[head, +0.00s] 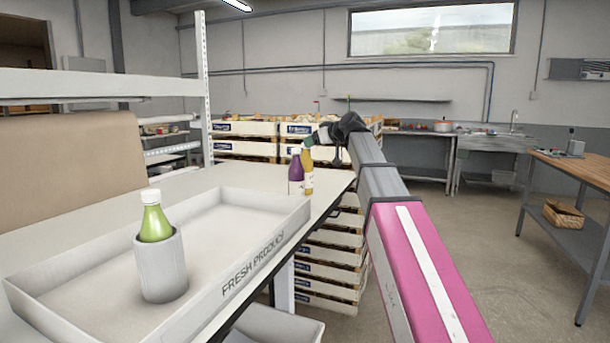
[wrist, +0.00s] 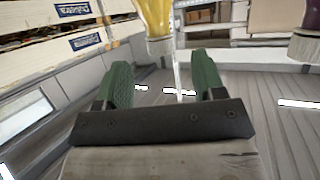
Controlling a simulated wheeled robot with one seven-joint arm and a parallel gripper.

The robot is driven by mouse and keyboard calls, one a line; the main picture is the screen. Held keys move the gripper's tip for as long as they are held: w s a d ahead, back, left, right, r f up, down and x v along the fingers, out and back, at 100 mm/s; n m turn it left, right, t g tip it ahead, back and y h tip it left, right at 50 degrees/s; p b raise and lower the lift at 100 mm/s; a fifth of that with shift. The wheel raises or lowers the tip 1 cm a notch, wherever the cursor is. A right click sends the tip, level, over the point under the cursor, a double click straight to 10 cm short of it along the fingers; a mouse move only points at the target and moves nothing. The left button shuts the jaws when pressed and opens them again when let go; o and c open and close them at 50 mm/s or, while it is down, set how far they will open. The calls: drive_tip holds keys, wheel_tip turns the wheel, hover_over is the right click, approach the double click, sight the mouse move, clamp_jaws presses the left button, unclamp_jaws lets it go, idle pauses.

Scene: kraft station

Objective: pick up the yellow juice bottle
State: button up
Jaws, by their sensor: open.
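The yellow juice bottle (head: 308,178) stands upright near the far right end of the white table, beside a purple bottle (head: 296,174). In the wrist view the yellow bottle (wrist: 155,15) shows at the top with its pale cap toward me, in line with the gap between the fingers. My gripper (wrist: 163,80) is open, its two green fingers apart with nothing between them. In the head view my gripper (head: 312,140) is up by the top of the yellow bottle. The purple bottle (wrist: 311,20) is at the wrist view's right edge.
A white tray (head: 275,240) marked "FRESH PRODUCT" lies on the table, holding a grey cup (head: 162,270) with a green bottle (head: 155,220). Stacked crates (head: 325,270) stand beyond the table's edge. A wooden-topped table (head: 575,170) is at the right, with open floor between.

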sight(303, 147)
drive_tip(key=x, duration=0.7)
drive_tip(key=shift+a+f, duration=0.1)
drive_tip(key=shift+a, duration=0.05)
clamp_jaws()
